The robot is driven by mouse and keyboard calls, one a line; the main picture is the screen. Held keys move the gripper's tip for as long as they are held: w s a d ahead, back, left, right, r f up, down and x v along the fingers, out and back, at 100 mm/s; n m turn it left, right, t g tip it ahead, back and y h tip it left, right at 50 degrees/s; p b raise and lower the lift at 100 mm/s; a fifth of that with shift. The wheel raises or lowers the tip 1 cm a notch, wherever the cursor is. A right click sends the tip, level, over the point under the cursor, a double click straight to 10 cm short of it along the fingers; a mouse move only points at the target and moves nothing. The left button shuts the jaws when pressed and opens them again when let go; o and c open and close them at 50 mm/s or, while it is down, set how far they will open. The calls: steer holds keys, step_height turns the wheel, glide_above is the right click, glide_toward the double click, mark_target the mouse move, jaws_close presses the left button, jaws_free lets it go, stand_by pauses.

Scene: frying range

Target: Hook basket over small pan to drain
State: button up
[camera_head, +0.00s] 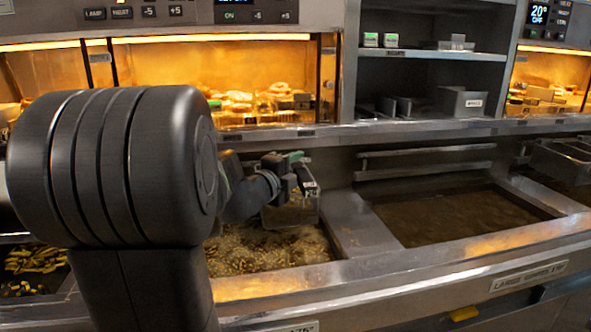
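A wire basket (291,211) hangs above the small pan of bubbling oil (270,250), in the middle of the head view. Its handle end is at my gripper (292,172), which is partly turned away, with a green piece showing near its tip. My gripper seems to be at the basket's upper edge, but its fingers are too small and dark to tell open from shut. My large arm link hides the left part of the small pan. I cannot tell whether the basket touches a rail behind it.
A larger pan of brown oil (455,215) lies to the right, with a metal rail (425,160) behind it. Another basket (562,160) is at the far right. Fried pieces (35,259) lie at the lower left. A heated cabinet (230,80) and shelves (430,55) stand behind.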

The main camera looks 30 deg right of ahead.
steer(key=b+v, duration=0.1)
steer(key=v, duration=1.3)
steer(key=shift+w, duration=0.1)
steer(key=x, duration=0.8)
steer(key=shift+d, duration=0.15)
steer(key=shift+p, duration=0.3)
